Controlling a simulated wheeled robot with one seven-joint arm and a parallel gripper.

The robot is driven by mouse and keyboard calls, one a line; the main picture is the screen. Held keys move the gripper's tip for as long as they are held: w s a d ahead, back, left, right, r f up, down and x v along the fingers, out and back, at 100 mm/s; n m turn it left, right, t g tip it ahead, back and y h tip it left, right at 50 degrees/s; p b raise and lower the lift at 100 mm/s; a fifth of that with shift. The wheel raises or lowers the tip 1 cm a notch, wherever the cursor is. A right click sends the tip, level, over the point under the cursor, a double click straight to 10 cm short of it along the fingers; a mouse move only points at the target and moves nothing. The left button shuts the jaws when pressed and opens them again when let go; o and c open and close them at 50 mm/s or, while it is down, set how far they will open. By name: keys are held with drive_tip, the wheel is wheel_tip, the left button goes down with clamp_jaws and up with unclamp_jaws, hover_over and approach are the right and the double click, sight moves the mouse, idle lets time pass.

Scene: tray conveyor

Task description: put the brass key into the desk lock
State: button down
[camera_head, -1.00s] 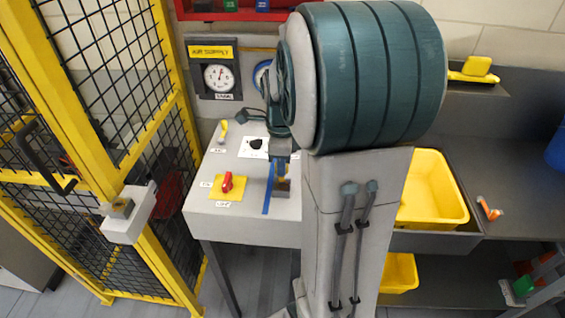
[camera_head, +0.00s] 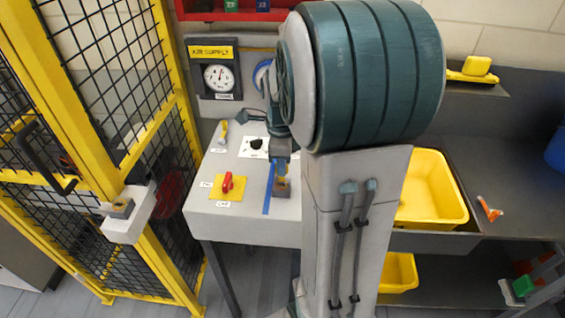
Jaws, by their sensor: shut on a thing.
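My gripper (camera_head: 281,173) points down at the right part of the grey desk (camera_head: 240,228), just right of a blue stripe. Its blue fingers are small in the view and closed on a small yellowish piece, which looks like the brass key (camera_head: 281,181). Directly below is a small grey-brown block (camera_head: 283,191) on the desk top, which looks like the desk lock. The key's tip and the lock opening are too small to make out. I cannot tell whether the key is in the lock or just above it.
A red switch handle (camera_head: 228,182) on a yellow plate sits left of the stripe. A yellow-handled item (camera_head: 223,133) and a white card (camera_head: 254,147) lie farther back. A yellow mesh fence (camera_head: 150,190) stands left. A yellow bin (camera_head: 432,190) is right of my arm.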

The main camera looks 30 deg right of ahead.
drive_tip(key=shift+f+b, duration=1.3)
drive_tip(key=shift+f, duration=0.45)
drive_tip(key=c, duration=1.5)
unclamp_jaws()
drive_tip(key=shift+o, duration=0.2)
wheel_tip(320, 180, up, 14)
drive_tip(key=shift+f, duration=0.1)
drive_tip(key=s+a+f+n+t, duration=0.1)
drive_tip(key=s+a+f+n, duration=0.3)
drive_tip(key=n, duration=0.8)
drive_tip(key=s+a+f+n+t, duration=0.2)
drive_tip(key=s+a+f+n, duration=0.2)
drive_tip(key=n, duration=0.9)
drive_tip(key=s+a, duration=0.3)
drive_tip(key=s, duration=0.1)
drive_tip(key=shift+s+a, duration=0.4)
